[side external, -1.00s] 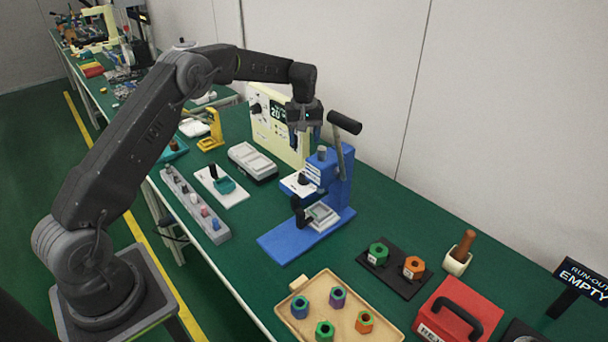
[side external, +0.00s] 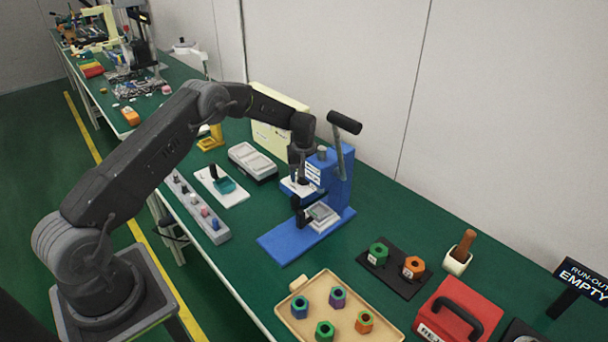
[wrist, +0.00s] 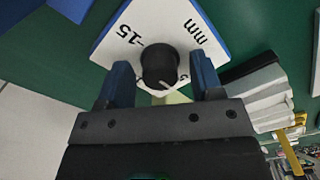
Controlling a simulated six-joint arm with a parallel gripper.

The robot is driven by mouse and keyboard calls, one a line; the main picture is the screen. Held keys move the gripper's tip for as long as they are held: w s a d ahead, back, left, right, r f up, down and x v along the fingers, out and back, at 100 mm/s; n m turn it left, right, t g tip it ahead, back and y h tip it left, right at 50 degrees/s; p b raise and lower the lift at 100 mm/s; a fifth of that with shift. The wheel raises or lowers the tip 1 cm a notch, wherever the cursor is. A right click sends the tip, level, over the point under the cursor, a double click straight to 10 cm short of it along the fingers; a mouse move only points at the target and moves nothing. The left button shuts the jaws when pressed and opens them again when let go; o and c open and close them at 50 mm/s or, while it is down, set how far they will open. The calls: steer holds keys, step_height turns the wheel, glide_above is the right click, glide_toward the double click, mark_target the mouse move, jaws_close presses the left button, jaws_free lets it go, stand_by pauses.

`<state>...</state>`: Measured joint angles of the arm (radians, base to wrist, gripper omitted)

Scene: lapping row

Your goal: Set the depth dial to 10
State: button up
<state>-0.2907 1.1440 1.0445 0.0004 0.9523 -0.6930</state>
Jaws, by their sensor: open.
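The plate reads "15" and "mm" in the wrist view, with part of another digit at the knob's lower right. A pale line on the knob points down and right, near that digit; the rest of the scale is hidden. My gripper (wrist: 163,78) is open, with one blue finger on each side of the knob. Small gaps seem to show between knob and fingers. In the side view my gripper (side external: 301,174) is down at the plate.
The press's lever (side external: 344,123) rises to the right of my wrist. A cream machine (side external: 275,140) stands behind, partly hidden by my arm. A grey tray (side external: 252,160) and a white board (side external: 221,186) lie to the left. Green table shows in front of the press.

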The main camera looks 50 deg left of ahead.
steer(key=c, duration=0.9)
steer(key=shift+m, duration=0.3)
steer(key=m, duration=1.3)
steer(key=shift+m, duration=2)
